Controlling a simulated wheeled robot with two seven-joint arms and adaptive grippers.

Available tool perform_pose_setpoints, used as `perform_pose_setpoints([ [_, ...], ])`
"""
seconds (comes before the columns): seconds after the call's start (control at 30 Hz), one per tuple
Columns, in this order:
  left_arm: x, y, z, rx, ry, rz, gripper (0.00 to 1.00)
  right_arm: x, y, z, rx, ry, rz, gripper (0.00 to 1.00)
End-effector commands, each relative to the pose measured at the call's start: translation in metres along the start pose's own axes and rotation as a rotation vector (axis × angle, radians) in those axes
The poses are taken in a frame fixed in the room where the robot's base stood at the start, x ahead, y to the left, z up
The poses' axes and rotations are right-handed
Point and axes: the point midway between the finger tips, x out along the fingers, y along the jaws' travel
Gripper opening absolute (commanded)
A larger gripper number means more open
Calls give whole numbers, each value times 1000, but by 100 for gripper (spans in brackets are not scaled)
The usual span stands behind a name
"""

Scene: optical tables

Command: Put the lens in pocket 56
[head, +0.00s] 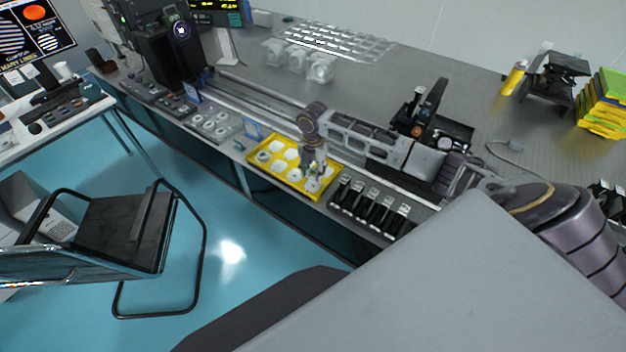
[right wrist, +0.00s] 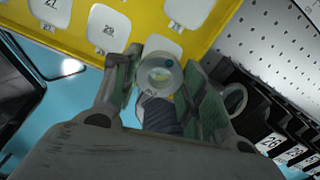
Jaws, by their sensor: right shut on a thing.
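My right gripper (head: 315,172) is over the right end of the yellow tray (head: 249,161), pointing down. In the right wrist view my right gripper (right wrist: 163,88) has its green-padded fingers closed on a ring-shaped lens (right wrist: 159,66) with a clear centre. The yellow tray (right wrist: 120,58) lies behind it with white numbered pockets. One pocket (right wrist: 110,28) shows at its upper left. The labels are small and rotated, and I cannot make out a 56. My left gripper is not in view.
Another ring (right wrist: 234,99) shows beside the right finger. Black numbered holders (head: 367,208) stand just right of the tray. A grey tray with round parts (head: 212,126) lies to the left. The table's front edge runs close to the tray. A chair (head: 110,230) stands on the floor.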

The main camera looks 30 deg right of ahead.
Motion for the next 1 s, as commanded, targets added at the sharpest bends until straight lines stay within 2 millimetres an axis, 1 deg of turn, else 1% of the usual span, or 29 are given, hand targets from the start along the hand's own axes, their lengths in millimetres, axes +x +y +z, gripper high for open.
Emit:
perform_pose_setpoints([
  [0.1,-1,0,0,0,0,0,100,10,0,0,0,1,0,19],
  [0.2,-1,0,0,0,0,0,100,14,0,0,-1,0,1,19],
  [0.57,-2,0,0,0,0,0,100,17,0,0,0,0,0,19],
  [0.9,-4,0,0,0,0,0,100,48,0,0,0,0,0,19],
  [1.0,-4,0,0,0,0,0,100,51,0,0,0,-1,0,19],
])
